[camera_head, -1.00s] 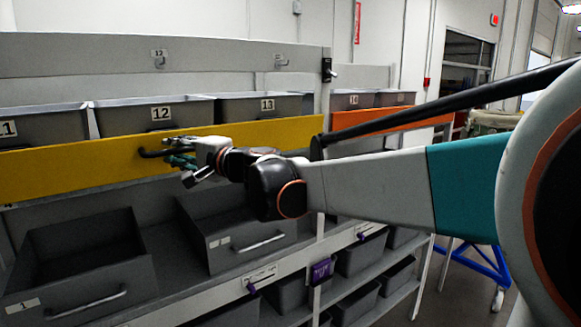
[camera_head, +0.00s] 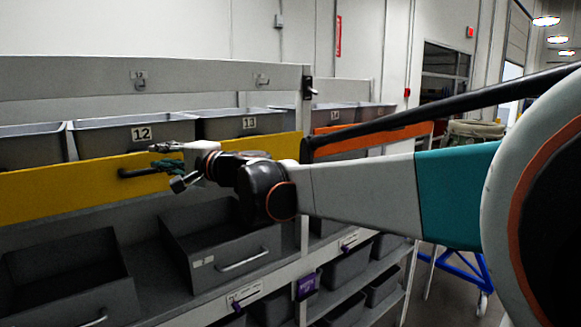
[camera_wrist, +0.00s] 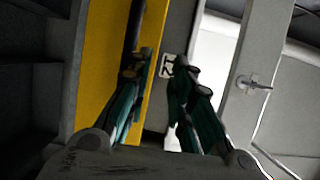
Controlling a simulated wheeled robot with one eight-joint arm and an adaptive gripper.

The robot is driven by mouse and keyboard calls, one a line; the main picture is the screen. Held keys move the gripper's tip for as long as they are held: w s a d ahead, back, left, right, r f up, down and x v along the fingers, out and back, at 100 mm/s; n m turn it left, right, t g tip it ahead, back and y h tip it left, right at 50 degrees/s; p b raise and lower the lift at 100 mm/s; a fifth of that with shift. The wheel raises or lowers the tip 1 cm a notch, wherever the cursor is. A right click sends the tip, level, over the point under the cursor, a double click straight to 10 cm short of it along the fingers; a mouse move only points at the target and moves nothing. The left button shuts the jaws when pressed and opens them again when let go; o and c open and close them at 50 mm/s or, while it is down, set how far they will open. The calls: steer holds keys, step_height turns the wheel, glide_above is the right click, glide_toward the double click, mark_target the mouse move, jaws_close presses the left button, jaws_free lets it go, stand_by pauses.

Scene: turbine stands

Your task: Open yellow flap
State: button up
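The yellow flap (camera_head: 55,187) stands upright along the shelf front, in front of the lower part of the grey bins. Its black bar handle (camera_head: 143,171) sticks out from its face. My gripper (camera_head: 158,156) is at the flap, slightly above the handle's visible end in the head view. In the wrist view my gripper (camera_wrist: 160,75) has its two green fingers apart, with nothing seen held between them. The yellow flap (camera_wrist: 95,75) is on the left there, and the dark handle (camera_wrist: 133,30) runs down behind the left fingertip. Whether finger and handle touch, I cannot tell.
Bins 12 (camera_head: 100,137) and 13 (camera_head: 220,123) stand behind the flap. A grey drawer bin (camera_head: 215,250) juts out below. An orange flap (camera_head: 380,138) is farther right. The grey top rail (camera_head: 210,77) runs above.

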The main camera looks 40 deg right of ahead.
steer(key=s+d+r+p, duration=0.1)
steer(key=d+r+p, duration=0.1)
steer(key=r, duration=0.3)
steer(key=s+d+r+p, duration=0.1)
steer(key=d+r+p, duration=0.1)
steer(key=r+p, duration=0.3)
steer(key=shift+s+d+r, duration=0.3)
steer(key=shift+s+r, duration=0.05)
steer(key=shift+r, duration=0.3)
stand_by(0.5)
